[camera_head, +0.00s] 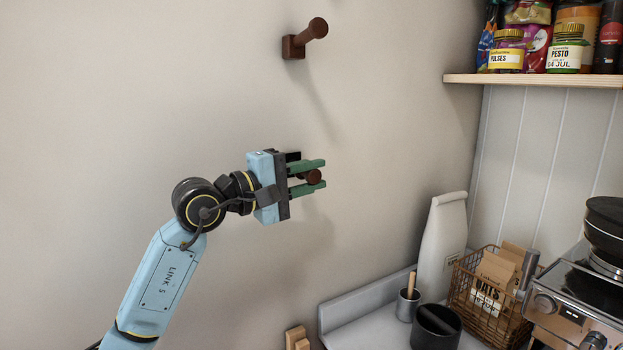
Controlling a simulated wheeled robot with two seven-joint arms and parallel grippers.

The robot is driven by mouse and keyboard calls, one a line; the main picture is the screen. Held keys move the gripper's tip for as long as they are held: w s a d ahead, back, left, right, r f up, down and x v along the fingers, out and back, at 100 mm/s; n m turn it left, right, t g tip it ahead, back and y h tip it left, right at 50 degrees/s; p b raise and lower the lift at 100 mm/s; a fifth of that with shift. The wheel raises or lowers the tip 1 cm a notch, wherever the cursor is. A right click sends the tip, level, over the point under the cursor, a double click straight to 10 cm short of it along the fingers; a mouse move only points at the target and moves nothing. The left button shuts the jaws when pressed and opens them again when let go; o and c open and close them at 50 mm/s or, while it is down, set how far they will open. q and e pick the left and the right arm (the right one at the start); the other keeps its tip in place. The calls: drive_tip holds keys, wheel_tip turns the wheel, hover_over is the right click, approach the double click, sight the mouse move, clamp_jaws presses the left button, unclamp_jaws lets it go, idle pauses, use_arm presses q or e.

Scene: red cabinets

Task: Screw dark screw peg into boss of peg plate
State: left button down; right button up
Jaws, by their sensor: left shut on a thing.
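My left gripper (321,175), with green fingers, is in front of the wall near the middle of the head view. It is shut on a dark brown screw peg (314,177), whose rounded end shows between the fingers. The rest of that peg is hidden, so I cannot tell whether it touches a boss or the wall. Higher up, a brown peg (317,28) sticks out from a small square brown plate (292,47) on the wall. No empty boss is clearly visible. My right gripper is not in view.
A wall shelf (540,80) with jars is at the upper right. The wall around the gripper is clear.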

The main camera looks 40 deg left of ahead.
use_arm(q)
drive_tip(key=shift+w+a+r, duration=0.1)
drive_tip(key=shift+a, duration=0.2)
idle(0.4)
drive_tip(key=shift+r, duration=0.15)
drive_tip(key=shift+a+r+g+y+p, duration=0.1)
drive_tip(key=shift+g+y+p, duration=0.6)
drive_tip(key=shift+g+p, duration=1.15)
drive_tip(key=shift+p, duration=0.95)
